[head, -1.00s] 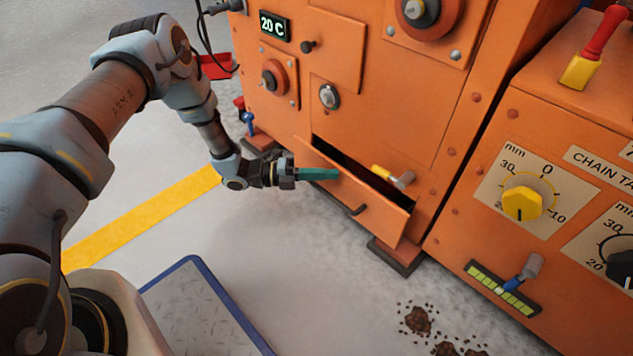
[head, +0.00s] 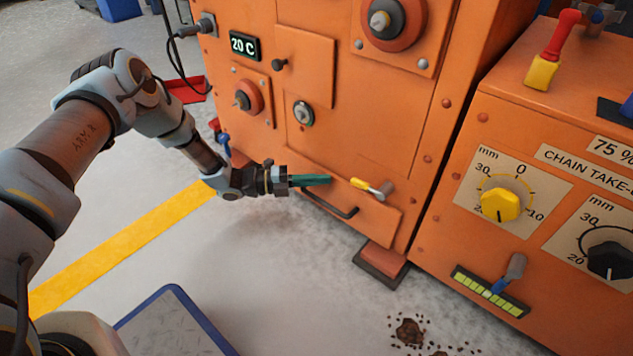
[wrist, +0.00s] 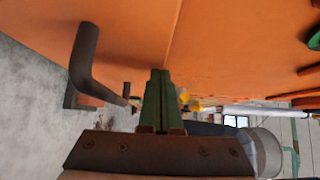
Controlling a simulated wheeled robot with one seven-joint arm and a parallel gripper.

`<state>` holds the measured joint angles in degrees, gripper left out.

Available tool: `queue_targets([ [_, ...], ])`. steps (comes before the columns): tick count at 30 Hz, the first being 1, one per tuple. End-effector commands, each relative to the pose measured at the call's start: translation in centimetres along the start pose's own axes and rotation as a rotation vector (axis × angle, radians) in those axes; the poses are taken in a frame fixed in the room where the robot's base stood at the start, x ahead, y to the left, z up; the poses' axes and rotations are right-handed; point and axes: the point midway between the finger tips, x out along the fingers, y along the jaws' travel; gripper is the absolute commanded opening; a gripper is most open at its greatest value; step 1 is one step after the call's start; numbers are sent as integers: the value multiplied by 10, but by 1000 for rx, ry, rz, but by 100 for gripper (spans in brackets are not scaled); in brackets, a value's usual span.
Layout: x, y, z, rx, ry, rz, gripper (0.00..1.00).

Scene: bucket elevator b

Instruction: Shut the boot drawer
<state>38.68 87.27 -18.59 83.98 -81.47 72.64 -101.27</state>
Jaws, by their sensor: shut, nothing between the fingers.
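The boot drawer (head: 365,217) is an orange front with a dark bar handle (head: 332,205), low on the orange machine. In the head view its front lies about flush with the machine face, and no dark opening shows above it. My gripper (head: 328,180) has its teal fingers together with nothing between them. It is at the drawer's upper left edge, above the handle. In the wrist view the closed fingers (wrist: 156,100) point along the orange face, beside the dark handle (wrist: 85,60). I cannot tell whether the fingertips touch the drawer.
A yellow-ended lever (head: 368,187) sits just above the drawer, close to my fingertips on the right. A machine foot (head: 383,262) stands below. The chain take-up box (head: 540,180) is at the right. A blue-edged plate (head: 175,325) and dark spilled bits (head: 410,332) lie on the floor.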

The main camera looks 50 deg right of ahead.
Motion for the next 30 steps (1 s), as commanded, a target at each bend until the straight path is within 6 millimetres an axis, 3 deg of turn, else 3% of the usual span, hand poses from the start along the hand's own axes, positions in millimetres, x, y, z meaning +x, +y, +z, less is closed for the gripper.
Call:
queue_targets([
  [7, 3, -4, 2, 7, -11, 0, 0],
  [14, -13, -6, -28, -2, 0, -1, 0],
  [22, -77, -3, -26, 2, 0, 1, 0],
  [30, -109, -1, -27, 2, 3, 0, 0],
])
